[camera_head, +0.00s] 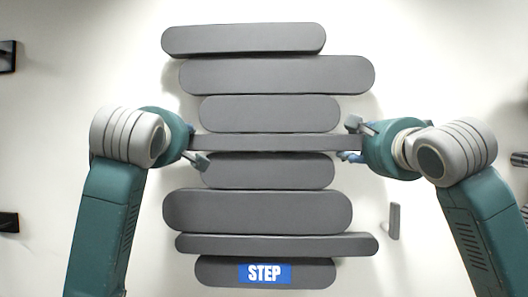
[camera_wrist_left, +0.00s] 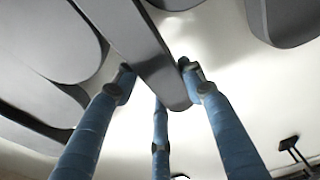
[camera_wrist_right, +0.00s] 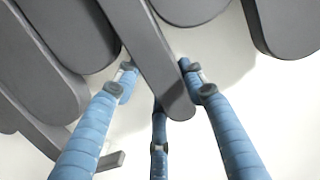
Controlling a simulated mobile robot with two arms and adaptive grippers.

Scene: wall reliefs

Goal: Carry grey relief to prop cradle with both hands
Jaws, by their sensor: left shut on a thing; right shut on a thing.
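In the left wrist view the slab end (camera_wrist_left: 172,92) lies between the blue fingers; the right wrist view shows the same for the other end (camera_wrist_right: 170,88). The relief looks level. I cannot make out the prop cradle.
Dark wall brackets (camera_head: 8,56) (camera_head: 9,222) show at the far left, and another dark fitting (camera_head: 519,159) at the right edge. A small grey upright piece (camera_head: 394,221) is right of the relief. The pale wall is otherwise bare around it.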

